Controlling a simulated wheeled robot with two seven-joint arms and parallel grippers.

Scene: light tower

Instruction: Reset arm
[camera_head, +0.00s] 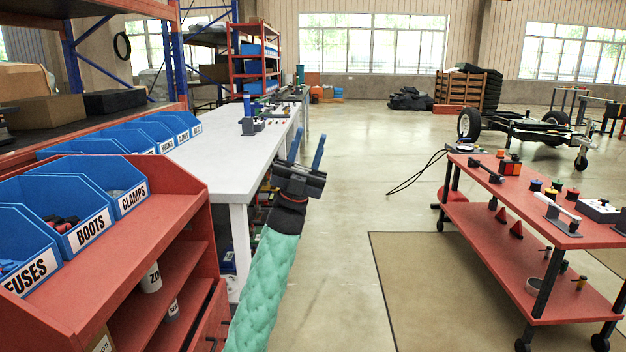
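My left arm, in a green quilted sleeve, rises from the bottom of the head view. Its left gripper (306,150) has two blue fingers standing apart and pointing up, with nothing between them. It is over the gap between the white workbench (225,165) and the open floor, and it hides part of the bench's front side. My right gripper does not show in this view.
At left, a red shelf unit (150,225) holds blue bins, some labelled FUSES, BOOTS and CLAMPS. At right, a red two-tier cart (510,200) carries small parts. Bare floor (360,150) lies between bench and cart; a tan mat (440,290) lies by the cart.

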